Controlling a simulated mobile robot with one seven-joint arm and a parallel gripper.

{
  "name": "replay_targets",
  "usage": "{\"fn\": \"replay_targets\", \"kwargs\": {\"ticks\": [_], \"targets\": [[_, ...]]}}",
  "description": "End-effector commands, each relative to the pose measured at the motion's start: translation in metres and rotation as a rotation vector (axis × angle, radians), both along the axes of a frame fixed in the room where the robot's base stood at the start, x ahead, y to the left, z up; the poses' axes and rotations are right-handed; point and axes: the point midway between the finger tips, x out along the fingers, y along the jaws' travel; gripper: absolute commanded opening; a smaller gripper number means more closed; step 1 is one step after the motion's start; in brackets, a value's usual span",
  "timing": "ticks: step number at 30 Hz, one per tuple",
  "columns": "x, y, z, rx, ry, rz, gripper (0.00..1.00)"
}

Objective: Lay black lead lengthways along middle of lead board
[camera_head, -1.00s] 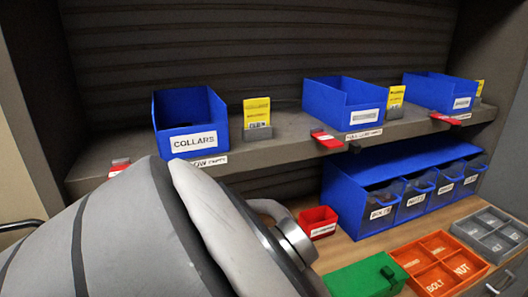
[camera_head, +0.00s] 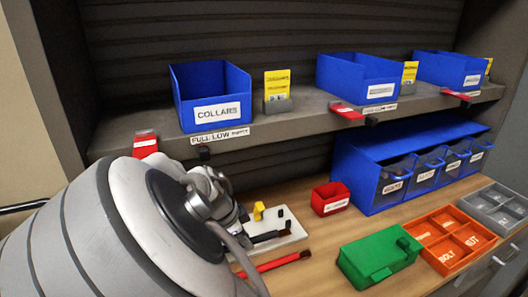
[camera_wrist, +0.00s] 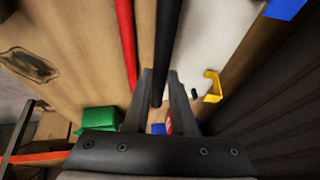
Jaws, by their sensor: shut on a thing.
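The black lead (camera_wrist: 166,40) is a dark rod that runs from the top of the wrist view down between the fingers of my gripper (camera_wrist: 160,88), which is shut on it.
A red lead (camera_head: 275,264) lies on the bench in front of the board. The board carries a yellow piece (camera_head: 259,210) and small black pegs. A red bin (camera_head: 330,198), green box (camera_head: 378,258) and orange tray (camera_head: 440,242) stand to the right. The shelf overhangs behind.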

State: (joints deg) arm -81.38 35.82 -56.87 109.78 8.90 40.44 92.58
Motion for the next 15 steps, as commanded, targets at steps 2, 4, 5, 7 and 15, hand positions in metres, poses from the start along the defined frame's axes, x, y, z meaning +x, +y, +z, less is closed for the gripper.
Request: {"fn": "replay_targets", "kwargs": {"ticks": [2, 4, 5, 7, 15], "targets": [[0.018, 0.006, -0.011, -0.003, -0.004, -0.003, 0.0], [0.03, 0.012, -0.017, -0.003, -0.003, -0.001, 0.0], [0.034, 0.015, -0.019, -0.002, -0.003, -0.002, 0.0], [0.042, 0.019, -0.024, -0.001, -0.002, -0.001, 0.0], [0.061, 0.028, -0.035, -0.002, -0.003, 0.0, 0.0]]}}
